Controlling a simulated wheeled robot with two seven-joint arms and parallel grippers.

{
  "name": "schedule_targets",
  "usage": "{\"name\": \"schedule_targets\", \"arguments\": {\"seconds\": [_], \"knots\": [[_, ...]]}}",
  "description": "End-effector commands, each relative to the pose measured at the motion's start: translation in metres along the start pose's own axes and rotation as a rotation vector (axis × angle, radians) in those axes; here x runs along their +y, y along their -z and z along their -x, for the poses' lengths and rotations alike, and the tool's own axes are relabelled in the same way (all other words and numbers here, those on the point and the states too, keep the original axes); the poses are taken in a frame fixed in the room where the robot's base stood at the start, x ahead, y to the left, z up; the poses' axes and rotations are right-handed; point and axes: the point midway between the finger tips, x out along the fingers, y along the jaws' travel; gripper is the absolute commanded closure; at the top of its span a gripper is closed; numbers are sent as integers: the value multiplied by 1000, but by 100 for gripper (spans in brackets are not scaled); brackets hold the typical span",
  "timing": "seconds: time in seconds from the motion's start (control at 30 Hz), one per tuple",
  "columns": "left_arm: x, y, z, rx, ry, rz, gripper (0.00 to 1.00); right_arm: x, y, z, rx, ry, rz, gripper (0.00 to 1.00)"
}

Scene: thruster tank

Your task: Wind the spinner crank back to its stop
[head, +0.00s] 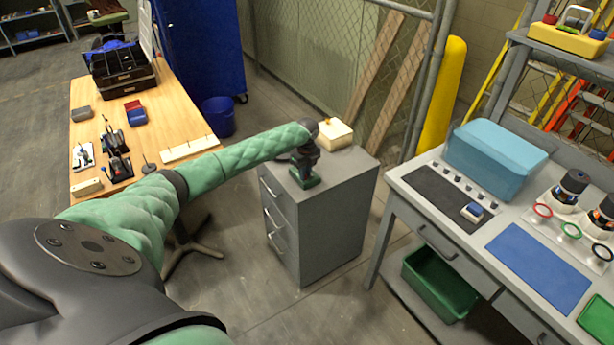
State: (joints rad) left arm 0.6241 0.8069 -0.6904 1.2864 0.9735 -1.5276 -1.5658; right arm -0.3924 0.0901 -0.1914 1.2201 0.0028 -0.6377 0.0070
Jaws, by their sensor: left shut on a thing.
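My left arm reaches in from the left to the top of a grey drawer cabinet (335,195). My left gripper (304,170) points down there, over a small dark green base (306,181) that appears to be the spinner. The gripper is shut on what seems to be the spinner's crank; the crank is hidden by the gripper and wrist. I cannot tell the crank's angle or its stop. My right gripper is not in view.
A cream box (335,134) with a small orange piece on top stands just behind the gripper. A wooden bench (180,122) with tools is at left. A workbench (408,181) with a light blue bin (494,157) is at right.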

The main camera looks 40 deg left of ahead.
Motion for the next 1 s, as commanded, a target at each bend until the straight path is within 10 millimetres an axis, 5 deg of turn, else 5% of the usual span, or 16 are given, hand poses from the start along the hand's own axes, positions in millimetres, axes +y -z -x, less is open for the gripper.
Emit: {"name": "schedule_targets", "arguments": {"seconds": [0.43, 1.0], "knots": [[-1, -9, 2, -12, 4, -280, 100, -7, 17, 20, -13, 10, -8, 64], [-2, -11, 2, -15, 4, -347, 100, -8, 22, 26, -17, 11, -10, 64]]}}
